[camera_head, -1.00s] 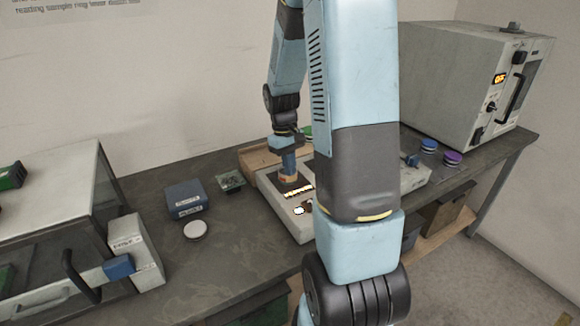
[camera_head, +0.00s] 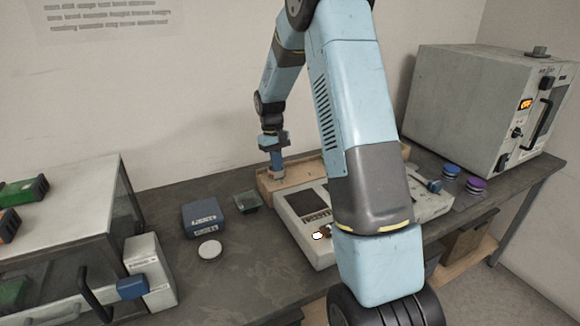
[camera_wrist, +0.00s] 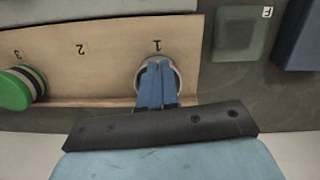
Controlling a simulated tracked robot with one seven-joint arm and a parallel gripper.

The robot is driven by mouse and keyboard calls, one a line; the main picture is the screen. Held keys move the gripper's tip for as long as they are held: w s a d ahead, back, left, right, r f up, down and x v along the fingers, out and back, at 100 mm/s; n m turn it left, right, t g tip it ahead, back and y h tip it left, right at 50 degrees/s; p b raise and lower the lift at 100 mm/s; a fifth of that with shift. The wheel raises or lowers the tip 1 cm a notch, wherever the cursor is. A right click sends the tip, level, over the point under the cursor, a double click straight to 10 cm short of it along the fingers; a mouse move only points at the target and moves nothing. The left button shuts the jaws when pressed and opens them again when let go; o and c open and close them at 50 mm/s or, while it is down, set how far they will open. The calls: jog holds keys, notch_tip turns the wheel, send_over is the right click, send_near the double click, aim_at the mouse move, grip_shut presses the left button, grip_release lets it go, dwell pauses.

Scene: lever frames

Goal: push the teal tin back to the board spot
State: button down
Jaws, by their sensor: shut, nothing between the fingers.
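My gripper (camera_head: 276,172) is shut, its blue fingers pointing down at the left end of the wooden board (camera_head: 266,187). In the wrist view my gripper (camera_wrist: 154,68) is over a round tin (camera_wrist: 176,76) beside the mark 1 on the board (camera_wrist: 115,62). Only the tin's pale rim shows around the fingers, so its colour is mostly hidden and I cannot confirm teal. The fingers overlap the tin in the picture; contact is unclear. A green tin (camera_wrist: 17,86) sits by mark 3, and the spot by mark 2 looks empty.
A pale scale-like device (camera_head: 291,214) stands before the board. A small green tray (camera_head: 247,203), blue box (camera_head: 202,216) and white disc (camera_head: 209,250) lie left of it. Blue (camera_head: 450,171) and purple (camera_head: 475,186) tins stand right, near a large oven-like cabinet (camera_head: 470,100).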

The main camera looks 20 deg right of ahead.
jog(key=shift+a+f, duration=0.1)
jog(key=shift+f, duration=0.2)
jog(key=shift+w+r, duration=0.25)
jog(key=shift+r, duration=0.3)
jog(key=w+a, duration=0.2)
jog(key=w, duration=0.8)
jog(key=s+a+r+m+t, duration=0.1)
jog(key=s+r+t, duration=0.3)
jog(key=s+r, duration=1.6)
jog(key=s+r+t, duration=0.1)
jog(key=s, duration=1.2)
jog(key=s+r+m+t, duration=0.1)
jog(key=s+r+t, duration=0.1)
jog(key=s, duration=1.1)
jog(key=shift+a+r+m+t, duration=0.2)
jog(key=shift+r+m+t, duration=0.05)
jog(key=shift+m+t, duration=0.05)
